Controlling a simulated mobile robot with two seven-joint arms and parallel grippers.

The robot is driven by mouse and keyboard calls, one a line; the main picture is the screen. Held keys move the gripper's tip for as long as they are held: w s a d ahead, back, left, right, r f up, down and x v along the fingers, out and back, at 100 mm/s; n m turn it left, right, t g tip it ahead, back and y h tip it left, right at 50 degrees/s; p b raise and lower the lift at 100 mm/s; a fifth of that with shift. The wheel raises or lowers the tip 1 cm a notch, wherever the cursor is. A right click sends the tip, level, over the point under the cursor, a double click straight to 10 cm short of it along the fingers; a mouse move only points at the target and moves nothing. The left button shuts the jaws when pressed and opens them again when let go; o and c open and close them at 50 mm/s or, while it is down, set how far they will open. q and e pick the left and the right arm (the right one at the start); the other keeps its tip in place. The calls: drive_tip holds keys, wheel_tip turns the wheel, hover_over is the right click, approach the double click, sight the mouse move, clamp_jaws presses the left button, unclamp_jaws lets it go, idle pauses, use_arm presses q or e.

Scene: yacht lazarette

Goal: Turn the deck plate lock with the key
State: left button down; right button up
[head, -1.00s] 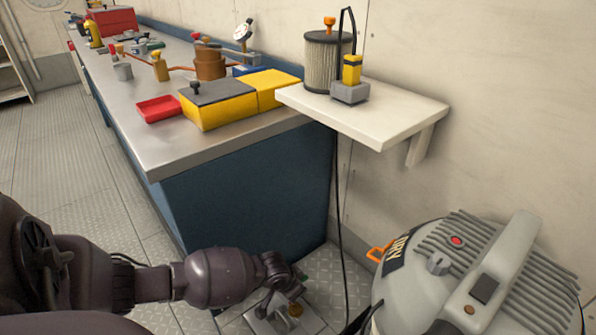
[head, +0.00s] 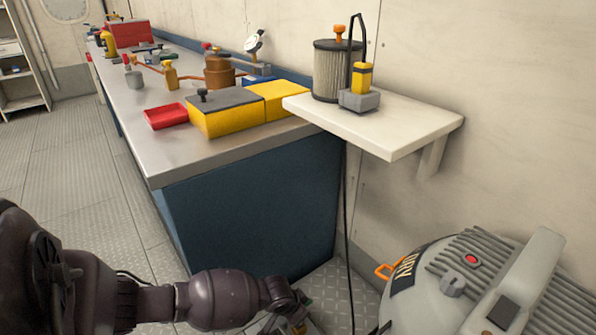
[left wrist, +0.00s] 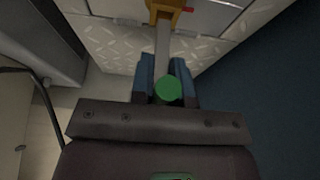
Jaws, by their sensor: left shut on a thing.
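My left gripper (left wrist: 164,78) is shut on a key in the left wrist view. The key has a round green end (left wrist: 168,88) between the blue fingers and a flat grey shaft (left wrist: 163,45) running up from them. The shaft meets a brass-coloured lock part (left wrist: 167,9) at the top edge; how deep it sits cannot be told. In the head view, my left gripper (head: 297,312) is low at the bottom edge, above the floor beside the blue bench. The deck plate there is mostly cut off and hidden by my arm. My right gripper is not in view.
A blue bench (head: 250,215) with a metal top stands just behind my left arm. A grey ribbed machine (head: 440,290) stands close on the right. A white wall shelf (head: 405,125) juts out above, and a black cable (head: 347,230) hangs to the floor.

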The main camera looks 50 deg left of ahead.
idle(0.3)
use_arm(q)
drive_tip(key=shift+f+p, duration=0.1)
drive_tip(key=shift+p, duration=0.2)
idle(1.0)
drive_tip(key=shift+f+b, duration=0.3)
drive_tip(key=shift+f, duration=0.75)
idle(1.8)
idle(0.4)
